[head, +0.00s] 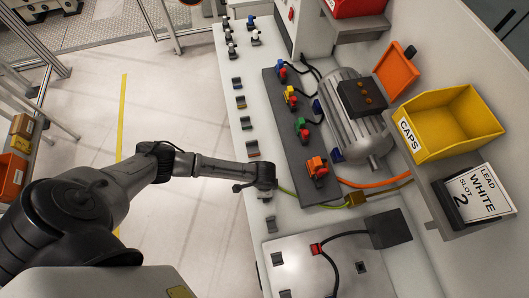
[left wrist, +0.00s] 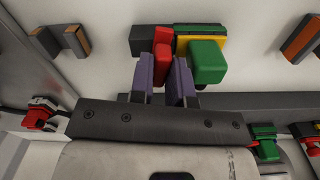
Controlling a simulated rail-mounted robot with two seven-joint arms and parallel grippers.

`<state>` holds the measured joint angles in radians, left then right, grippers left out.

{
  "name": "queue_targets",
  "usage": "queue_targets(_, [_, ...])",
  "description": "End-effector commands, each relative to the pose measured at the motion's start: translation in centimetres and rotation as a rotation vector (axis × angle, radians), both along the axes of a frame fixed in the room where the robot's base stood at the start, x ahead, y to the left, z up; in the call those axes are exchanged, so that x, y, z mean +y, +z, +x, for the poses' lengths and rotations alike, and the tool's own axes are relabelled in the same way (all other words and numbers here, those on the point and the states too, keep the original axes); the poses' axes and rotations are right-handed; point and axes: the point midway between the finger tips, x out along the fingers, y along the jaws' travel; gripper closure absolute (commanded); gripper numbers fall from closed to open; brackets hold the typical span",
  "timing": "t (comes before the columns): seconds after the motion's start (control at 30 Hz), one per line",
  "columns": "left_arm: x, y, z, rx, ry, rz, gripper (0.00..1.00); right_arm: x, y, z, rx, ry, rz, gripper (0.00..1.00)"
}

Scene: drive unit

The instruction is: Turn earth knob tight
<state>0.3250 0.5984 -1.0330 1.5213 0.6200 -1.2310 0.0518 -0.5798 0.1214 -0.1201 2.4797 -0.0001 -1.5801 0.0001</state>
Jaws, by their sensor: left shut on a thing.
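My left gripper (head: 266,180) is over the bench's left part, at the end of a green-yellow cable (head: 300,203). In the left wrist view its two purple-padded fingers are shut on a red piece (left wrist: 161,45). A green block (left wrist: 208,62) with a yellow part (left wrist: 184,46) sits close to the right of this piece, by a dark body (left wrist: 145,40). I cannot tell which of these parts is the earth knob. In the head view, my wrist hides the fingertips. My right gripper is not in view.
A grey motor (head: 352,130) stands beside a dark strip (head: 284,130) with blue, yellow, green and orange knobs. Small holders (head: 245,122) line the bench edge. A yellow CAPS bin (head: 435,138) and a LEAD WHITE SLOT 2 card (head: 480,195) are at right.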

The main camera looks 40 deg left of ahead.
Motion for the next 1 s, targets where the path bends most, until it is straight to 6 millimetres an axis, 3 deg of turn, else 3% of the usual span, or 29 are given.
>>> queue_targets(0.2, [-0.03,0.08,-0.01,0.001,-0.166,0.001,1.0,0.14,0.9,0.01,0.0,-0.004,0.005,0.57])
queue_targets(0.57, [-0.02,-0.04,-0.02,0.001,-0.193,0.001,1.0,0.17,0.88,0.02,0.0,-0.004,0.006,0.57])
queue_targets(0.6, [-0.02,-0.04,-0.02,0.001,-0.193,0.001,0.81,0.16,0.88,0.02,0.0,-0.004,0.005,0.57])
queue_targets(0.7, [-0.02,-0.04,-0.02,0.001,-0.192,0.001,0.72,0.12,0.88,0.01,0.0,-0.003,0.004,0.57])
queue_targets(1.0, [-0.02,0.34,0.02,-0.001,-0.192,-0.001,0.72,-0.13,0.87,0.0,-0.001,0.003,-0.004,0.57])
